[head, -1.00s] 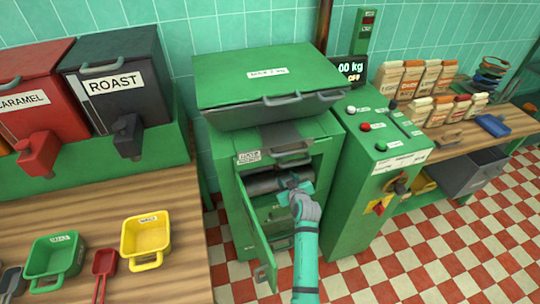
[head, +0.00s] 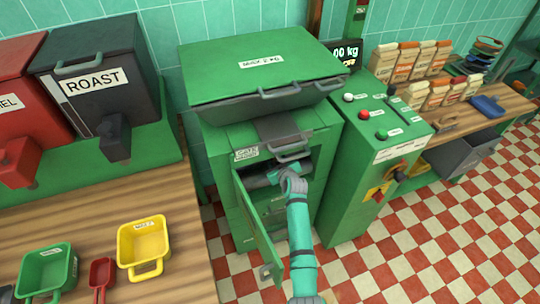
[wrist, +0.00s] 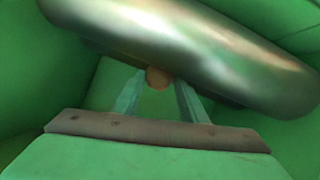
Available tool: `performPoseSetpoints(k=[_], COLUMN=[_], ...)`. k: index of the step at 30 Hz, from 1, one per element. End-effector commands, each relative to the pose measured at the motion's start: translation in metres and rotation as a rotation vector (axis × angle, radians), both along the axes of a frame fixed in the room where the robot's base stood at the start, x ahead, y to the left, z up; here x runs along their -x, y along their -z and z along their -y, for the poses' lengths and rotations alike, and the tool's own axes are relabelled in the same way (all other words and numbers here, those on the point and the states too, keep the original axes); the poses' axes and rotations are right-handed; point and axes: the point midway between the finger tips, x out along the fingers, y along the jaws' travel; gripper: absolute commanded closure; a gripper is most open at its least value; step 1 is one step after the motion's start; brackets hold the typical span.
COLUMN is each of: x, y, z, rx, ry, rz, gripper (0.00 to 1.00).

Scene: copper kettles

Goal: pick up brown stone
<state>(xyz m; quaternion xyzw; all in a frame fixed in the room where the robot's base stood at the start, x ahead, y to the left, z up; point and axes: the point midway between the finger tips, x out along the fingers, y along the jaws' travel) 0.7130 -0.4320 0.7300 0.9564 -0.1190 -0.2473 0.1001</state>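The brown stone (wrist: 157,78) is small and round in the wrist view, inside the green machine (head: 235,135), just below the edge of a shiny metal cylinder (wrist: 190,45). My gripper (wrist: 159,84) is open, with one finger on each side of the stone near its tips. A gap shows beside the stone, and I cannot tell whether either finger touches it. In the head view my arm reaches through the machine's open front, and my fingertips and the stone are hidden there.
The machine's green door (head: 257,220) hangs open left of my arm. The metal cylinder crosses close above my fingers, and a brown bar (wrist: 155,133) lies across the near side. A green control cabinet (head: 355,185) stands close on the right.

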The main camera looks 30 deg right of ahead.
Motion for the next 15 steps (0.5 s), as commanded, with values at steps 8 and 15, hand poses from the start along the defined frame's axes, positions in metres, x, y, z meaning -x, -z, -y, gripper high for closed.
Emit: performPoseSetpoints(k=[8, 15], x=[-0.0021, -0.0020], y=[0.0040, 0.0040], z=[0.0046, 0.0045], rx=[0.001, 0.001], ry=[0.003, 0.003], rz=[0.000, 0.001], gripper=[0.61, 0.91])
